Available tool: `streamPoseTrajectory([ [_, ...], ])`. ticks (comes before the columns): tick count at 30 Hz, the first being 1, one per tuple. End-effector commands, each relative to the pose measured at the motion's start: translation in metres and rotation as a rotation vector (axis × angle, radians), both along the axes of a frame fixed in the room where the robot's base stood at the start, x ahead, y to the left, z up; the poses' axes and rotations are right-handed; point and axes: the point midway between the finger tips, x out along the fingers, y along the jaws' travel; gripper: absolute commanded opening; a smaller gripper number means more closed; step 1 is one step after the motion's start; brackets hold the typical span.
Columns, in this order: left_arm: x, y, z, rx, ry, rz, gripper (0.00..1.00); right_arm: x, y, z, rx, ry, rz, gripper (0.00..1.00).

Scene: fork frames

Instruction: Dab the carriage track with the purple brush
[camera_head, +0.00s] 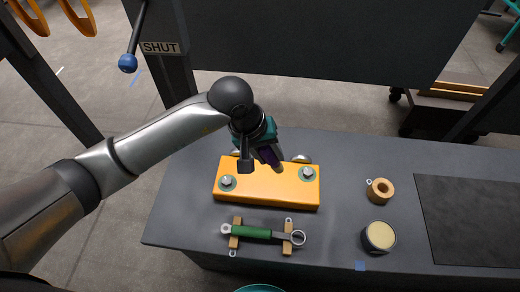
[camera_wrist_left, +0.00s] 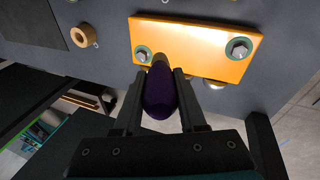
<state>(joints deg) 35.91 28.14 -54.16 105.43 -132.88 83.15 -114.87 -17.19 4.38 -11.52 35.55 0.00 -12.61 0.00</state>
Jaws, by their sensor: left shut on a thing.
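My left gripper (camera_head: 266,154) is shut on the purple brush, which shows its dark purple handle (camera_wrist_left: 160,95) between the fingers in the left wrist view. The brush (camera_head: 268,154) points down over the back part of an orange block (camera_head: 262,192) with two bolts on its top. The block also shows in the left wrist view (camera_wrist_left: 195,45). Round silver parts (camera_head: 302,159) stick out behind the block. Which surface is the carriage track is not clear. My right gripper is not in view.
On the grey bench (camera_head: 345,160), a green-handled tool (camera_head: 250,233) lies on wooden rests in front of the block. A tan ring (camera_head: 380,190) and a round tin (camera_head: 378,237) stand to the right. A dark mat (camera_head: 470,215) lies farther right. A "SHUT" sign (camera_head: 160,48) is behind.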

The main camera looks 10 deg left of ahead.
Motion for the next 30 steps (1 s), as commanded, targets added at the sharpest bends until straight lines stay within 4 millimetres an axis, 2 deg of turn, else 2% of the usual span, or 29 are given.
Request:
streamPoseTrajectory([
  [8, 0.000, -0.002, -0.013, -0.004, -0.006, 0.001, 0.00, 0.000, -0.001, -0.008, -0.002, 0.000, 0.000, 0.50],
  [18, 0.000, -0.002, -0.048, -0.004, -0.005, 0.002, 0.00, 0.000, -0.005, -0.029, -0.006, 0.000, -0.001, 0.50],
  [30, 0.001, -0.002, -0.051, -0.003, -0.007, 0.003, 0.00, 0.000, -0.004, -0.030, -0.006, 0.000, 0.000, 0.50],
])
